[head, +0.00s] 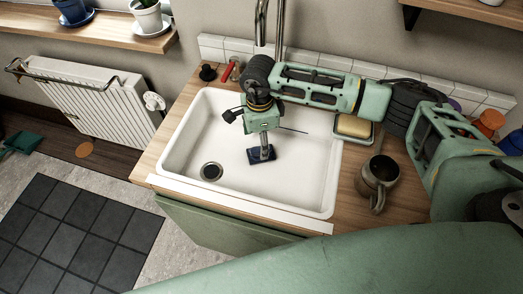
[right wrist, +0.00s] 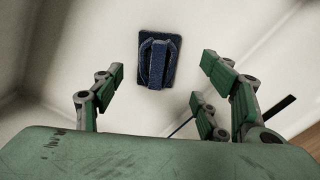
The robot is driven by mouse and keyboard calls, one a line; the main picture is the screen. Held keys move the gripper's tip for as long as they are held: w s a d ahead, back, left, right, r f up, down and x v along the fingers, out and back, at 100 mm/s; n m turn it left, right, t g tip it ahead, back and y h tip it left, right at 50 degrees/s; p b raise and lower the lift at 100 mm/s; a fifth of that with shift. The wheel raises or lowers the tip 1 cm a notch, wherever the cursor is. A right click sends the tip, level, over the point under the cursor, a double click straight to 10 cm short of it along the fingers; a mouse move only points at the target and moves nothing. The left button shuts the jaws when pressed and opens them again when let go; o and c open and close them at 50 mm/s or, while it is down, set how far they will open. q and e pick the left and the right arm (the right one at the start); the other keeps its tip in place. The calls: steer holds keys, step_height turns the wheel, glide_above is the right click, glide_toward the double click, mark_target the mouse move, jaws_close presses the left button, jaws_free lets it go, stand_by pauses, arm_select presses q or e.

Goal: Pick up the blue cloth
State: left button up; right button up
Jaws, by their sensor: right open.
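The blue cloth (head: 262,155) lies in the white sink (head: 200,125), on its floor to the right of the drain. In the right wrist view the dark blue folded cloth (right wrist: 158,62) shows ahead of the fingers, with raised folds in its middle. My right gripper (head: 264,150) points down into the sink above the cloth. In the right wrist view its green-padded fingers (right wrist: 158,95) are spread wide to either side, with nothing between them. I cannot tell the exact gap to the cloth. My left gripper is not in view.
A brown mug (head: 381,172) stands on the wooden counter right of the sink. A soap dish with a yellow block (head: 353,126) sits at the sink's right rim. The faucet (head: 262,25) rises behind my right arm. The drain (head: 211,171) is left of the cloth.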

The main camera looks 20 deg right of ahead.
mark_target(259, 149)
steer(key=f, duration=0.2)
steer(key=f+p, duration=0.1)
steer(key=shift+s+a+f, duration=0.25)
steer(key=shift+f, duration=0.6)
steer(key=c, duration=1.3)
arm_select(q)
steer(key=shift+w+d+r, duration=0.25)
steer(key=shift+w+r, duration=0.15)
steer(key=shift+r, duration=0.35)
arm_select(e)
steer(key=shift+w, duration=0.1)
steer(key=shift+c, duration=0.2)
